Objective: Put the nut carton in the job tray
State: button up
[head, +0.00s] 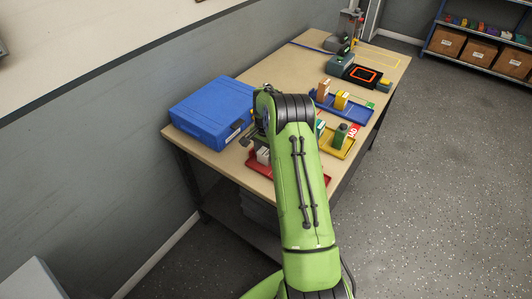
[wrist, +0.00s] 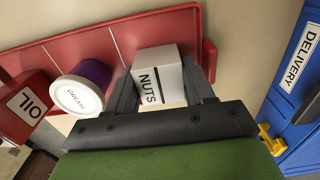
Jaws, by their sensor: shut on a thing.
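The nut carton (wrist: 155,72) is a white box marked NUTS, seen in the wrist view. My gripper (wrist: 160,86) is shut on it, with one dark finger on each side. The carton is at the red tray (wrist: 78,46), among its compartments; I cannot tell whether it touches the tray floor. A yellow tray (head: 335,154) and a blue tray (head: 360,113) lie further along; no label shows which is the job tray.
A purple tub with a white lid (wrist: 78,95) and a red OIL container (wrist: 25,105) stand left of the carton. A blue case (wrist: 292,100) marked DELIVERY is on the right. The blue tray holds small boxes; a dark device (head: 362,76) sits beyond.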

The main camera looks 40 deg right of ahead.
aim_at(265, 151)
jog(key=shift+f, duration=0.15)
jog(key=o, duration=1.3)
notch_tip(265, 151, up, 12)
jog(key=p, duration=0.2)
jog(key=s+a+r+n+t+h, duration=0.15)
jog(key=s+a+r+n, duration=0.25)
jog(key=a+r, duration=0.65)
jog(key=s+a+r+n+t, duration=0.1)
jog(key=s+a+r+n, duration=0.35)
jog(key=s+r, duration=0.35)
jog(key=s+a+n+t, duration=0.1)
jog(key=s+a+n, duration=0.1)
jog(key=s, duration=0.4)
jog(key=s+a+f+n+t+y, duration=0.1)
jog(key=s+a, duration=0.2)
jog(key=s, duration=0.2)
jog(key=s+a+f+n+t, duration=0.1)
jog(key=s+a+n, duration=0.1)
jog(key=s, duration=0.4)
jog(key=shift+s+a+f+n+y, duration=0.1)
jog(key=shift+s+a+n+y, duration=0.2)
jog(key=shift+a, duration=0.25)
